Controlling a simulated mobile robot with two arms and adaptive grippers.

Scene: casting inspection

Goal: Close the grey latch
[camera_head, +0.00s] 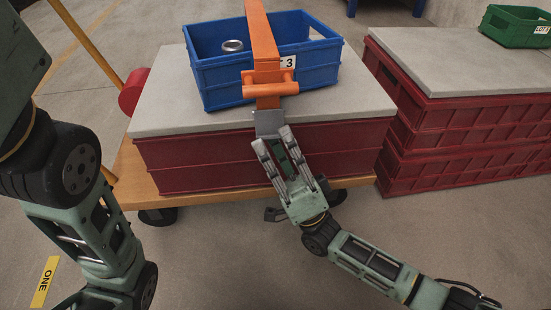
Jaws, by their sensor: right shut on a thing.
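The grey latch (268,122) hangs at the lower end of the orange bar (262,48), at the front edge of the grey slab on the red crate. The orange bar runs over the blue bin (222,88) and has a cross handle (270,89) just above the latch. My right gripper (272,140) reaches up from below and is shut on the latch's lower part. Its fingers hide that lower end. My left arm stands at the left side, and its gripper is out of the picture.
The blue bin, marked 3, holds a metal ring (233,46). The grey slab (165,105) lies on a red crate (200,165) on a wooden wheeled cart (135,185). More red crates (450,150) stand right, with a green bin (515,27) on top.

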